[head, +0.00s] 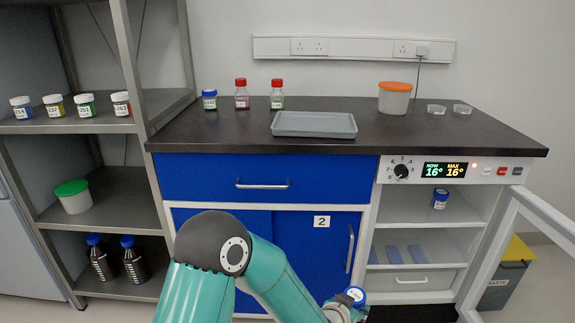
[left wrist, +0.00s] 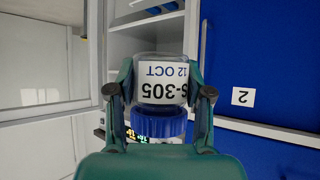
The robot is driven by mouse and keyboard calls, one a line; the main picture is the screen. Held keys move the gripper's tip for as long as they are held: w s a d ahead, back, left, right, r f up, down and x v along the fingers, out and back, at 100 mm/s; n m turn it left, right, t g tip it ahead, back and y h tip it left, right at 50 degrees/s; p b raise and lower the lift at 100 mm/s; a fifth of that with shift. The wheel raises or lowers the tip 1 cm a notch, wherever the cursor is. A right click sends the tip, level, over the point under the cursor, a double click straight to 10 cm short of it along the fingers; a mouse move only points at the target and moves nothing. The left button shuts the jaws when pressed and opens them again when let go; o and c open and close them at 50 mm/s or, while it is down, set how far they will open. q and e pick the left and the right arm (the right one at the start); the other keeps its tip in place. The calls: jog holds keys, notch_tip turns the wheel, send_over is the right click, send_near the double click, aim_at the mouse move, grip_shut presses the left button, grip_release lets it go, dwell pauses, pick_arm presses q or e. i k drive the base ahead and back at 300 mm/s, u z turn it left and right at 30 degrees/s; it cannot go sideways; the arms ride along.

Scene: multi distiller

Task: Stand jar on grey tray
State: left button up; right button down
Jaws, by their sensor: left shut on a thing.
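A clear jar with a blue lid and a white label is in my left gripper. In the left wrist view the jar (left wrist: 162,85) sits between the two fingers of my left gripper (left wrist: 160,88), which are shut on it; the label reads S-305, 12 OCT, upside down. In the head view the jar's blue lid (head: 356,295) shows at the bottom, in front of the lower cabinet, well below the worktop. The grey tray (head: 314,124) lies empty on the dark worktop. My right gripper is in neither view.
An orange-lidded tub (head: 394,98) and small clear dishes stand to the right. An open glass door (head: 545,215) juts out beside the lit cabinet, which holds another blue-lidded jar (head: 440,199).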

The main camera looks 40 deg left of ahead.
aim_at(314, 124)
jog(key=u, duration=0.05)
jog(key=k, duration=1.1)
jog(key=u, duration=0.75)
jog(key=i, duration=0.95)
jog(key=u, duration=0.05)
